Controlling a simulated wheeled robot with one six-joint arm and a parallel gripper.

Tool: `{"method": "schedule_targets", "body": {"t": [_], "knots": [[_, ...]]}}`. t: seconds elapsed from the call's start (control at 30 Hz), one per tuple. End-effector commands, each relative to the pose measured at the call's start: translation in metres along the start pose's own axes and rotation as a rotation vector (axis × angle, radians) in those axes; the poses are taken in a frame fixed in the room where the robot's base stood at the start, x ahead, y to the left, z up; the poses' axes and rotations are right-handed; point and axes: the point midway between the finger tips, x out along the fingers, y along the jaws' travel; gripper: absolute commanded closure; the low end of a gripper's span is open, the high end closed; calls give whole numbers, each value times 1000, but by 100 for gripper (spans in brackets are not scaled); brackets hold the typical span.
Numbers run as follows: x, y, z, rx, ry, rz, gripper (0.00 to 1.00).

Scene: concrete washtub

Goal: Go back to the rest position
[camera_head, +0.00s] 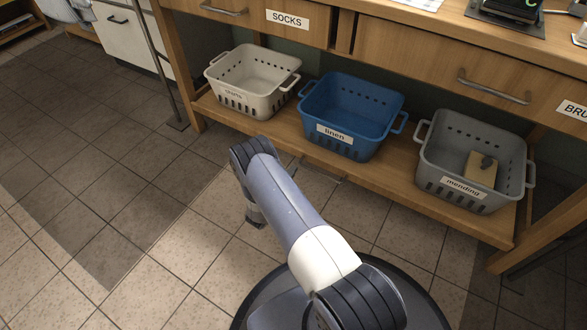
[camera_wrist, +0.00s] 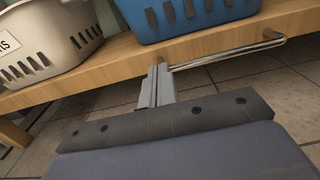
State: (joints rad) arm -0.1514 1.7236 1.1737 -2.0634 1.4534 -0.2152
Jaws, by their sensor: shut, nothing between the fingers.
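My gripper (camera_wrist: 157,82) shows in the wrist view with its narrow fingers together and nothing between them. It points toward the front edge of the low wooden shelf (camera_wrist: 115,57). A thin metal bar (camera_wrist: 228,55) runs to the right from beside the fingertips; whether they touch it I cannot tell. In the head view my arm reaches forward over the floor, and its far end hangs low in front of the shelf. The fingertips are hidden there behind my arm.
On the shelf stand a pale basket (camera_head: 246,103), a blue basket (camera_head: 352,148) labelled "linen", and a grey basket (camera_head: 437,177) labelled "mending" with a yellowish item (camera_head: 481,171) inside. Drawers with metal handles (camera_head: 493,90) are above. Tiled floor (camera_head: 110,190) is clear at left.

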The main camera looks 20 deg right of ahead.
Motion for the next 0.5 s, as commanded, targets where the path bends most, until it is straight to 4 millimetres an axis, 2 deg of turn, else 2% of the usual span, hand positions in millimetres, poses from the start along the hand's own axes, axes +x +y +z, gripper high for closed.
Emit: {"method": "schedule_targets", "body": {"t": [0.03,0.2,0.33,0.5], "knots": [[-14,1,4,-4,2,5,100],[-46,0,3,-3,1,4,100],[-61,0,2,-1,1,1,100],[-68,0,1,0,0,0,100]]}}
